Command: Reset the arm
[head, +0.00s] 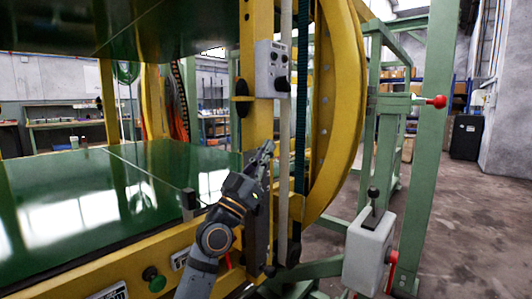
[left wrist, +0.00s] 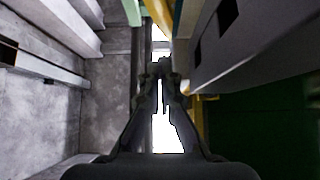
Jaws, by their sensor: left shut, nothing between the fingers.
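My left arm comes up from the bottom of the head view. Its left gripper (head: 265,150) points up and to the right, just in front of the yellow upright post. In the left wrist view the left gripper (left wrist: 163,75) has its fingertips together with nothing between them. A grey control box (head: 272,69) with black knobs is fixed to the yellow post above the gripper. My right gripper does not show in either view.
A large yellow ring (head: 342,110) stands right of the gripper. A green platform (head: 90,185) lies to the left. A white box with a black lever (head: 370,245) stands lower right, near a green post (head: 428,140). A red knob (head: 437,102) sticks out there. Floor is open at far right.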

